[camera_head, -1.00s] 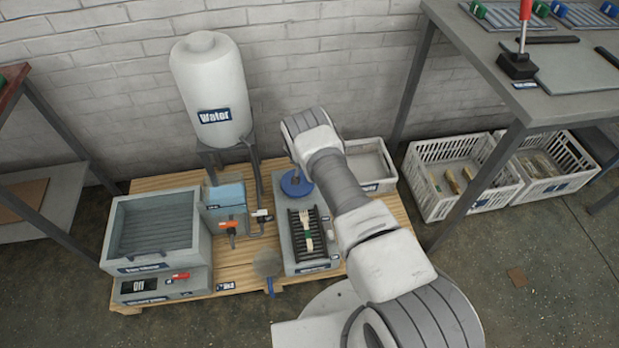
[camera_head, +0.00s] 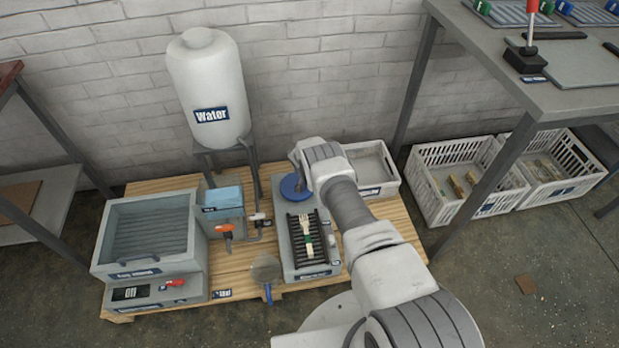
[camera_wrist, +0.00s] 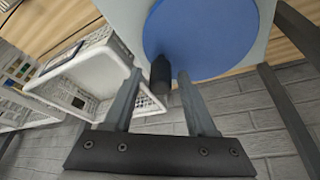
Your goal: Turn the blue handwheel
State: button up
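The blue handwheel (camera_head: 290,189) lies flat at the back of a grey press unit in the head view. In the wrist view its blue disc (camera_wrist: 205,35) fills the top, with a dark upright knob (camera_wrist: 160,72) near its rim. My gripper (camera_wrist: 157,77) is open, with one finger on each side of the knob and visible gaps to both. Whether the fingertips reach down around the knob or stop just short, I cannot tell. In the head view my wrist hides most of the gripper.
A dark rack (camera_head: 304,238) with wooden utensils sits in front of the wheel. A light bin (camera_head: 370,165) stands close to its right. A white water tank (camera_head: 208,85) and taps stand left. A grey table (camera_head: 540,95) is at right.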

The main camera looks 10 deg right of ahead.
grip_shut()
jog(key=n, duration=0.2)
jog(key=w+n+y, duration=0.1)
jog(key=shift+w+n+t, duration=0.3)
jog(key=shift+n+t, duration=0.1)
jog(key=shift+w+a+n+y, duration=0.3)
jog(key=shift+n+y, duration=0.2)
jog(key=shift+n, duration=0.45)
jog(key=shift+w+a+n+y, duration=0.15)
jog(key=shift+w+n+y, duration=0.3)
jog(key=shift+n, duration=0.5)
jog(key=shift+o, duration=0.9)
grip_release()
jog(key=shift+r, duration=0.15)
